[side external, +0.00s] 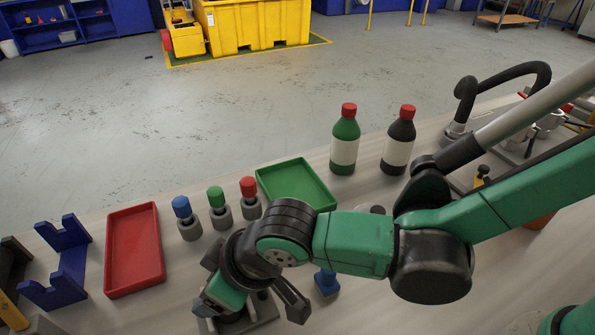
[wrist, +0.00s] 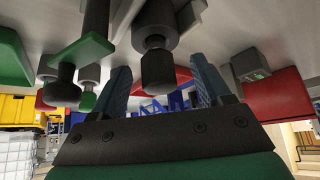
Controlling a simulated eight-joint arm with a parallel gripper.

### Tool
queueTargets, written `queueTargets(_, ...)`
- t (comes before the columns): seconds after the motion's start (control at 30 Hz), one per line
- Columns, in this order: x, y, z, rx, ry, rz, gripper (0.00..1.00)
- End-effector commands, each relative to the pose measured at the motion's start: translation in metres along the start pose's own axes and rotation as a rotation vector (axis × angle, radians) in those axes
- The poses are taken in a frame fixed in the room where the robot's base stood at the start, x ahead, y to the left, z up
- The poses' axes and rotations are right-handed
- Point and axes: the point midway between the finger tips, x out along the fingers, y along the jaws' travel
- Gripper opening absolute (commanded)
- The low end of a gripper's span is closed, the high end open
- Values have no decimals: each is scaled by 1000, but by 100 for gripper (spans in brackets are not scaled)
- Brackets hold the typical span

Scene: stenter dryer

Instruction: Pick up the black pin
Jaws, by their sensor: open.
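In the wrist view a dark, black-looking pin (wrist: 158,74) with a rounded end stands out from a grey collar. It appears between the two fingers of my open gripper (wrist: 160,64), with gaps on both sides. I cannot tell how deep the fingers reach along it. In the side external view my gripper is low over the table at the bottom, and my wrist hides most of what is under it. A grey base shows partly there, and the pin cannot be made out clearly.
Blue (side external: 181,207), green (side external: 216,196) and red (side external: 248,187) capped pins stand in grey holders close behind my wrist. A red tray (side external: 108,252), a blue cradle (side external: 66,275) and a green tray (side external: 322,197) flank them. Green (side external: 344,152) and black (side external: 398,152) bottles stand farther back.

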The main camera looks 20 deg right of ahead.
Motion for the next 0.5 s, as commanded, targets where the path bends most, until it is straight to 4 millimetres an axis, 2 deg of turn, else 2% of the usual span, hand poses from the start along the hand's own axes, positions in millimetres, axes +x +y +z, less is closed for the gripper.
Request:
queueTargets(0.23, 1, 0, 0, 0, 0, 0, 71)
queueTargets(0.27, 1, 0, 0, 0, 0, 0, 68)
queueTargets(0.5, 1, 0, 0, 0, 0, 0, 0)
